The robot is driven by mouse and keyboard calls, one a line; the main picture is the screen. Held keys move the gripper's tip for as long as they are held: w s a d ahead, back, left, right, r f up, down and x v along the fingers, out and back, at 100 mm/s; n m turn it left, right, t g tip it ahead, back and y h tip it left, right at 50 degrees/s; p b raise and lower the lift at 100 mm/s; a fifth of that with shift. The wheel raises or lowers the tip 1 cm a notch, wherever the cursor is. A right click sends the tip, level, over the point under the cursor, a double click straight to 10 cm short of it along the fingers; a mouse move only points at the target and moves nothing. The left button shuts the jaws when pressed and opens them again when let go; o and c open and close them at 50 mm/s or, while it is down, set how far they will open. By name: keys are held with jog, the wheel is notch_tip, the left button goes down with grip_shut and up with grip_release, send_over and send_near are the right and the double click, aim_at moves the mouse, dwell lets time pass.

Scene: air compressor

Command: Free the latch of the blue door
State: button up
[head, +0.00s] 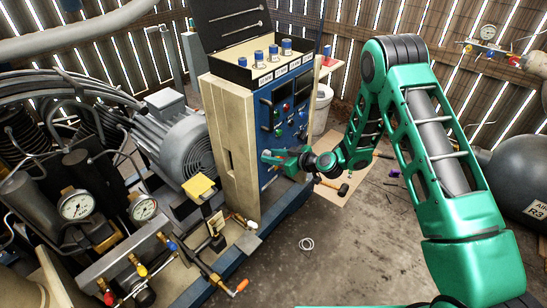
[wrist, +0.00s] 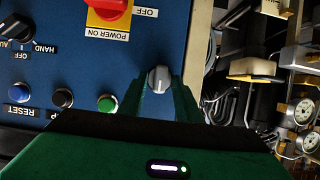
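The blue door (head: 285,115) is the front panel of a beige cabinet in the head view, and it appears shut. It fills the left of the wrist view (wrist: 60,75). A small grey knob, which looks like the latch (wrist: 158,78), sits near the door's edge with its pointer along the finger direction. My gripper (head: 268,158) is at the door's lower left in the head view. In the wrist view, the green fingers of my gripper (wrist: 159,84) are parted, one on each side of the knob. I cannot tell whether they touch it. The knob is hidden in the head view.
A red power switch (wrist: 108,10) and several push buttons, including a green one (wrist: 106,103), are close to the fingers. A grey motor (head: 185,145) and pressure gauges (head: 76,205) stand left of the cabinet. The floor (head: 340,240) in front is mostly clear.

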jog(key=shift+c, duration=1.4)
jog(key=shift+d, duration=0.1)
jog(key=m, duration=0.1)
jog(key=m+g+y, duration=0.1)
jog(key=shift+w+d+m, duration=0.15)
jog(key=shift+w+m, duration=0.1)
jog(key=shift+m, duration=0.05)
jog(key=m+y, duration=0.1)
jog(key=m+g+y, duration=0.1)
jog(key=m, duration=0.1)
jog(key=shift+w+d+f, duration=0.15)
jog(key=shift+c, duration=0.2)
jog(key=shift+o, duration=0.2)
jog(key=m+y, duration=0.1)
jog(key=m+g, duration=0.1)
jog(key=m, duration=0.1)
jog(key=shift+w+f+m+y, duration=0.2)
jog(key=shift+m+y, duration=0.1)
jog(key=shift+y, duration=0.1)
jog(key=shift+d+f+m+y, duration=0.15)
jog(key=shift+m+y, duration=0.35)
jog(key=shift+m, duration=0.6)
jog(key=shift+a+f+m+y, duration=0.15)
jog(key=shift+m+y, duration=0.35)
jog(key=shift+m, duration=0.6)
